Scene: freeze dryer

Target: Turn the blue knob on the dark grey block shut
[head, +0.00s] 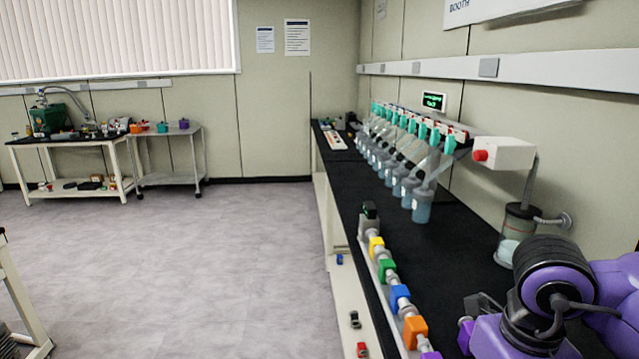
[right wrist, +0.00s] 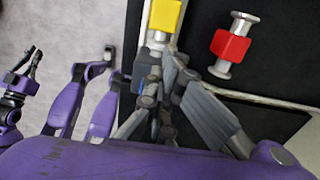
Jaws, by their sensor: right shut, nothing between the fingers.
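In the right wrist view, my right gripper (right wrist: 163,68) is shut and empty, its dark fingers over the valve row just below a yellow block. A dark grey block (right wrist: 155,62) lies at the fingertips and is mostly hidden by them. A small blue piece (right wrist: 139,84) shows beside the fingers; I cannot tell its angle or whether the fingers touch it.
The yellow block (right wrist: 165,16) sits in the row; a red block with grey fittings (right wrist: 231,45) lies on the black bench top. In the head view, yellow, green, blue (head: 399,296) and orange blocks line the bench's front edge.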

